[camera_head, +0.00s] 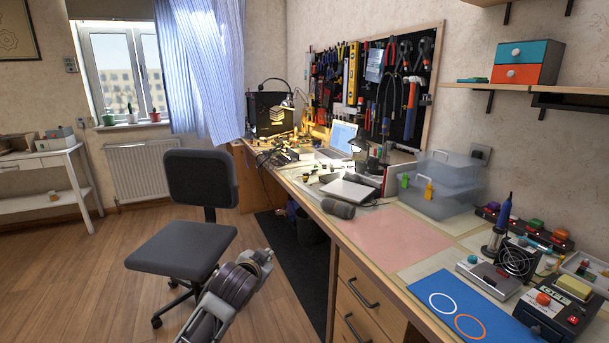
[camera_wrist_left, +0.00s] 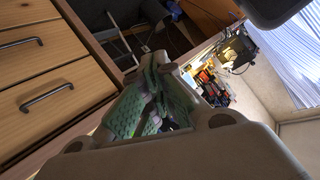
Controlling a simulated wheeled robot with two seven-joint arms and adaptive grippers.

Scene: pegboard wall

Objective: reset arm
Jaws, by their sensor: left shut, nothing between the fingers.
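My left gripper (camera_head: 264,257) is low in the head view, in front of the workbench and to the right of the office chair, over the floor. Its fingers are shut and hold nothing. In the left wrist view the closed fingers with green textured pads (camera_wrist_left: 158,80) show in the middle, with the drawers beside them at the left. My right gripper is in neither view.
The workbench (camera_head: 405,238) runs along the right wall, with drawers (camera_head: 355,292) under its near part. A grey office chair (camera_head: 182,245) stands to the left. Tools, a laptop (camera_head: 342,134) and a clear box (camera_head: 440,187) crowd the bench. Open wooden floor (camera_head: 85,270) lies at the left.

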